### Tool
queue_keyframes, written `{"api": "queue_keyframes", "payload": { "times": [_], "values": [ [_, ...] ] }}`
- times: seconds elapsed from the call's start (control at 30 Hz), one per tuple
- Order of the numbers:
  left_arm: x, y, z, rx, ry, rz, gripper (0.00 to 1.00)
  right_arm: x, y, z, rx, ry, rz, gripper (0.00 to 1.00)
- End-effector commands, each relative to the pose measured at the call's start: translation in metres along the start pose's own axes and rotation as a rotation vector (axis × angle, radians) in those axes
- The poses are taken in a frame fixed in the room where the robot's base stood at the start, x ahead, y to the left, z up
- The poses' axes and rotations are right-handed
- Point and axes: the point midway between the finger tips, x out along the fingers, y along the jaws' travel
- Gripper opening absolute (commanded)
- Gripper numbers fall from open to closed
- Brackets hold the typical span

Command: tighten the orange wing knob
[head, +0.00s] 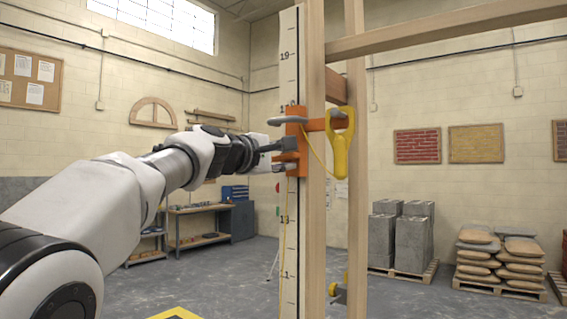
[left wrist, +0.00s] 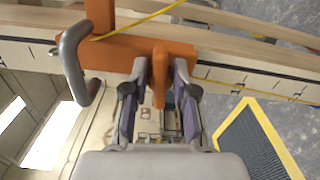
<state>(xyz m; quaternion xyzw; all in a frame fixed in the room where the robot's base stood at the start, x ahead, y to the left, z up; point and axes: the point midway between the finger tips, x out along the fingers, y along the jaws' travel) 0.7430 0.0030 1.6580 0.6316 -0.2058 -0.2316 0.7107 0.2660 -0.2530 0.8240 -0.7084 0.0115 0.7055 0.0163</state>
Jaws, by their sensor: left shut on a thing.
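The orange wing knob (left wrist: 159,78) stands out from an orange bracket (left wrist: 122,53) in the left wrist view. My left gripper (left wrist: 160,72) is shut on it, with one dark finger on each side. In the head view my left gripper (head: 279,157) reaches in from the left to the orange bracket (head: 302,170), which sits against the marked white staff (head: 291,75) beside the wooden post. The knob is hard to make out there behind the fingers. How tight it sits cannot be seen. My right gripper is not in view.
A grey curved bar (left wrist: 72,62) sticks out close beside my left gripper. A yellow-handled tool (head: 342,155) is by the bracket's right side, with a thin yellow cord nearby. Wooden posts and beams (head: 440,28) stand behind. Block and sack pallets are far back.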

Motion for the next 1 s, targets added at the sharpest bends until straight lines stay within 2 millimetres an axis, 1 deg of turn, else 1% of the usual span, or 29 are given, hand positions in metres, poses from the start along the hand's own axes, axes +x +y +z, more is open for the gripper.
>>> {"api": "queue_keyframes", "payload": {
  "times": [0.03,0.3,0.8,0.83,0.87,0.9,1.0],
  "values": [
    [-0.0013,0.0028,-0.0016,0.025,0.005,0.009,0.0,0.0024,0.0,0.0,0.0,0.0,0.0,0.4],
    [-0.0019,0.0051,-0.0016,0.118,0.006,0.012,0.0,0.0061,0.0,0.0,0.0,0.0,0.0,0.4],
    [-0.0027,0.0076,-0.0012,0.136,0.007,0.015,0.0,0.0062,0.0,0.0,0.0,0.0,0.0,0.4],
    [-0.0028,0.0077,-0.0012,0.136,0.007,0.015,0.37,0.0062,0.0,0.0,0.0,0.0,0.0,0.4],
    [-0.0027,0.0076,-0.0011,0.136,0.006,0.015,0.48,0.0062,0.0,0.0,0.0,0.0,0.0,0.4],
    [-0.0026,0.0071,-0.0011,0.136,0.006,0.013,0.51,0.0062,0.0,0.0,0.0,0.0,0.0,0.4],
    [-0.002,0.0054,-0.0009,0.135,0.005,0.01,0.51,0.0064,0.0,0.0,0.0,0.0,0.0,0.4]
  ]
}}
